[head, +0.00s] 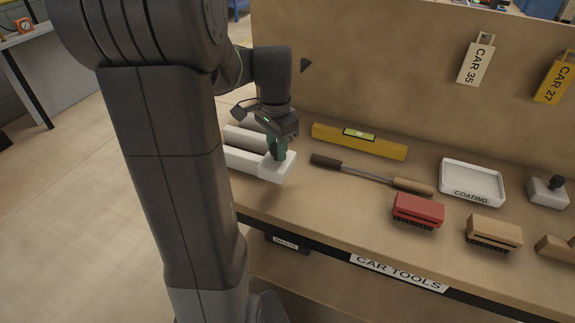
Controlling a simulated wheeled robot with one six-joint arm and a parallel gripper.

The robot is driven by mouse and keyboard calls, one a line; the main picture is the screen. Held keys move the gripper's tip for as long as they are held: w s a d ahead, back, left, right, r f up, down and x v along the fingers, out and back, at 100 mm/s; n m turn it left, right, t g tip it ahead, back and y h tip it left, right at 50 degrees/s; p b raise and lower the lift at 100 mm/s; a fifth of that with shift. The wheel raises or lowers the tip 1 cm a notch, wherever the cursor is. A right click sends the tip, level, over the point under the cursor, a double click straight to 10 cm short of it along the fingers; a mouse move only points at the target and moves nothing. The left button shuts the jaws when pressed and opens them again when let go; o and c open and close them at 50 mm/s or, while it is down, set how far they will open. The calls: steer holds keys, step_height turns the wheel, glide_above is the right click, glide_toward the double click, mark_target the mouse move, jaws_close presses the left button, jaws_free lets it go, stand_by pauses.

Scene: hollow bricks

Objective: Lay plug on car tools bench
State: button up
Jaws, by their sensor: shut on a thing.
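My gripper (277,150) points down at the left part of the car tools bench (330,205), over the end of a white block-like holder (277,169). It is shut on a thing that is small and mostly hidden. Dark green shows at its tips, and I cannot tell whether this is finger or held thing. I cannot make out the plug for certain. The bench carries a CAR TOOLS label (398,272) on its front edge.
To the right are a long-handled tool (370,174), a red brush (418,210), a tan brush (494,232) and a white COATING tray (472,181). A backboard (400,70) rises behind. Bare bench shows in front of the long-handled tool.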

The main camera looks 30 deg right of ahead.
mark_target(277, 164)
step_height(277, 164, down, 6)
steer(key=o, duration=1)
steer(key=shift+c, duration=0.2)
steer(key=shift+r, duration=0.1)
step_height(277, 164, up, 12)
steer(key=shift+p, duration=0.5)
